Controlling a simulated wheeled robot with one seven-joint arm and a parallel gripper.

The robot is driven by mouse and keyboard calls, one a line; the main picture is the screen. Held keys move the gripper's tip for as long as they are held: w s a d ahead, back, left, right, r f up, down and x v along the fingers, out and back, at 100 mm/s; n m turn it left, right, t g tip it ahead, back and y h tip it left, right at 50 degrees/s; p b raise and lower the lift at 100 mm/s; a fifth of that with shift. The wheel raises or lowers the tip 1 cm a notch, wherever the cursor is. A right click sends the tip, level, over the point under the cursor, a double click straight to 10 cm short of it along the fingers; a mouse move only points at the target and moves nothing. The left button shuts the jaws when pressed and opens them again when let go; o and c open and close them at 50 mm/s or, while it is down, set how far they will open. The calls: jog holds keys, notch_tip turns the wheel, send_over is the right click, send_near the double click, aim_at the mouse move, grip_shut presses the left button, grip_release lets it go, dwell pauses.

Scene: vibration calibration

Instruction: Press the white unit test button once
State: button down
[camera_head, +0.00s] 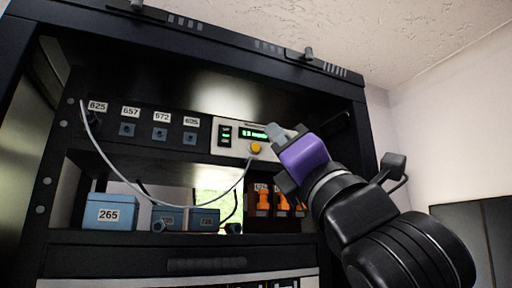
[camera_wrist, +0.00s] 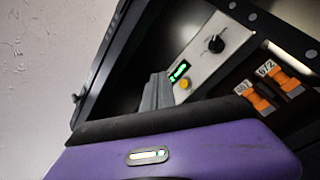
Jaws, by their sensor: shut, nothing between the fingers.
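The white unit (camera_head: 228,149) is a pale panel on the rack's upper shelf, with a lit green display (camera_head: 252,134) and a round yellow button (camera_head: 255,148) below it. In the wrist view the white unit (camera_wrist: 205,65) also shows the yellow button (camera_wrist: 186,84), the green display (camera_wrist: 179,71) and a black knob (camera_wrist: 216,44). My gripper (camera_head: 275,132) is shut and empty, its grey fingertips just right of the button in the head view. In the wrist view the fingers (camera_wrist: 157,92) are left of the button. Contact cannot be told. My gripper hides the unit's right part in the head view.
The black rack (camera_head: 180,238) frames the unit above and below. A white cable (camera_head: 120,176) hangs across it. A blue box (camera_head: 110,212) labelled 265 stands on the lower shelf. Orange parts (camera_head: 263,200) sit below the unit. Labelled blue connectors (camera_head: 160,134) are to its left.

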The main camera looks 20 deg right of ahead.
aim_at(267, 145)
jog(key=shift+w, duration=2.1)
jog(key=shift+w, duration=0.15)
dwell(0.3)
jog(key=shift+w, duration=0.25)
jog(key=shift+w, duration=0.4)
dwell(0.7)
jog(key=shift+s, duration=0.8)
jog(key=shift+s, duration=2.5)
